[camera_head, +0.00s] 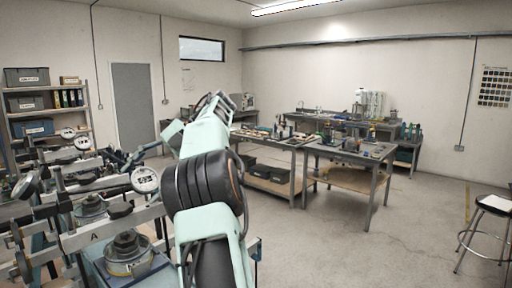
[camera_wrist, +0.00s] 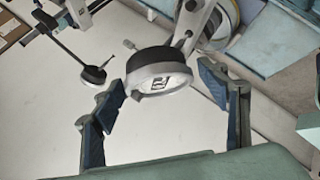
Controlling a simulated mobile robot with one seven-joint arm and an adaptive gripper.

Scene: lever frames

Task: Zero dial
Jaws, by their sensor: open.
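In the wrist view, a round dial gauge (camera_wrist: 158,78) with a pale rim and dark body lies ahead of my gripper (camera_wrist: 163,88). The two blue-padded fingers are spread apart, one to each side of the dial, and hold nothing. The dial's face is tilted and too small to read. In the head view, a white-faced dial (camera_head: 145,180) stands on a lever frame just left of my arm. I cannot tell whether it is the same dial. My gripper is hidden or too small to make out in the head view.
Several more lever frames with dials (camera_head: 83,143) crowd the left side. A metal pot with weights (camera_head: 127,254) sits low at left. Workbenches (camera_head: 350,152) stand at the middle and back, and a stool (camera_head: 493,205) at right.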

